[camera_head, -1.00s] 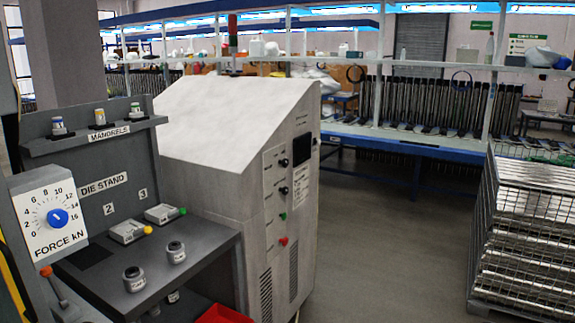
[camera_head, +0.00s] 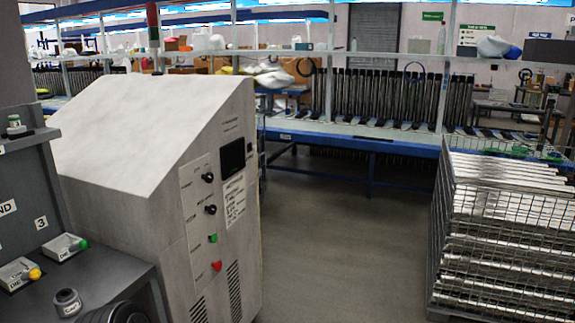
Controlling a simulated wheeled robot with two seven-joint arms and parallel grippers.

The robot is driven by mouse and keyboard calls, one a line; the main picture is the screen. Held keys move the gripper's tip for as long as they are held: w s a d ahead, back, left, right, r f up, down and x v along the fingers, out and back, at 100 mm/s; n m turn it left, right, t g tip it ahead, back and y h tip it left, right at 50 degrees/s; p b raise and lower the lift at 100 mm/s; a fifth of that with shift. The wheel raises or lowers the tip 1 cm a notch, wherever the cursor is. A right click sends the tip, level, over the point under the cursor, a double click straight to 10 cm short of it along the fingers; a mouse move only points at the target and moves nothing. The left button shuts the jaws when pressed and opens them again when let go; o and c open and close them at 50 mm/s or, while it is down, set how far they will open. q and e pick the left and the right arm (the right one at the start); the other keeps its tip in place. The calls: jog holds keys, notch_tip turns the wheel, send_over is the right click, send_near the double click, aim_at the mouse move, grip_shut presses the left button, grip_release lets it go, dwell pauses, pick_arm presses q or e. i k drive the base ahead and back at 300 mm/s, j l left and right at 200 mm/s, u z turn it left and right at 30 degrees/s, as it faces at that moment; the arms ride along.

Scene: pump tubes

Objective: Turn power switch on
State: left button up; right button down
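A light grey machine cabinet (camera_head: 120,220) with a sloped white top stands at left centre. Its front control panel (camera_head: 197,190) carries an upper black knob (camera_head: 208,178), a lower black knob (camera_head: 210,210), a green button (camera_head: 213,238) and a red button (camera_head: 216,266). A dark display (camera_head: 232,156) and a white label sheet (camera_head: 235,200) are beside them. The small labels are too small to read, so I cannot tell which control is the power switch or how it is set. Neither gripper shows.
A grey die stand (camera_head: 110,275) with small dies adjoins the cabinet at left. A dark ribbed shape cuts the bottom edge there. A wire crate of metal plates (camera_head: 437,235) stands at right. A long blue bench (camera_head: 400,145) runs behind. The floor (camera_head: 345,240) between is clear.

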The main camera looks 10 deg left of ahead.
aim_at(208, 177)
jog(key=i+l+z, duration=0.25)
jog(key=i, duration=0.5)
jog(key=i+z, duration=0.25)
jog(key=i, duration=0.55)
jog(key=i+u, duration=0.3)
jog(key=u, duration=0.15)
jog(key=i+l+u, duration=0.2)
jog(key=u, duration=0.25)
jog(key=i+l+u, duration=0.3)
jog(key=u, duration=0.15)
jog(key=i+l+u, duration=0.2)
jog(key=l+u, duration=0.2)
jog(key=i+l+u, duration=0.15)
jog(key=l+u, duration=0.3)
jog(key=i+l+u, duration=0.1)
jog(key=l+u, duration=0.2)
jog(key=u, duration=0.15)
jog(key=l+u, duration=0.45)
